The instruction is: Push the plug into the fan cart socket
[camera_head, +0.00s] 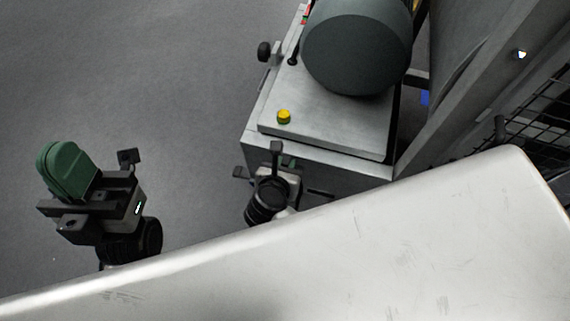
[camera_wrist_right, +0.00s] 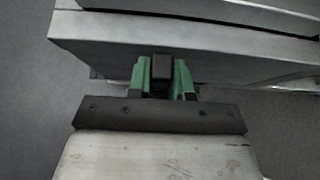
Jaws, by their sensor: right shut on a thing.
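The fan cart (camera_head: 330,128) is a grey metal box at the top centre of the head view, with a large dark drum on it. My right gripper (camera_head: 277,165) is at its near side. In the right wrist view its green fingers (camera_wrist_right: 161,80) are shut on a small black block, the plug (camera_wrist_right: 161,66), in front of the cart's grey side (camera_wrist_right: 230,62). The socket is hidden, and I cannot tell whether the plug touches it. My left gripper (camera_head: 68,168), with green finger pads, is over bare floor at the left, away from the cart. Its pads overlap in view.
A yellow button (camera_head: 284,117) is on the cart top, and a black knob (camera_head: 264,51) sticks out at its left. A grey frame (camera_head: 480,75) and black wire mesh (camera_head: 540,115) stand at the right. The floor (camera_head: 130,70) at the left is clear.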

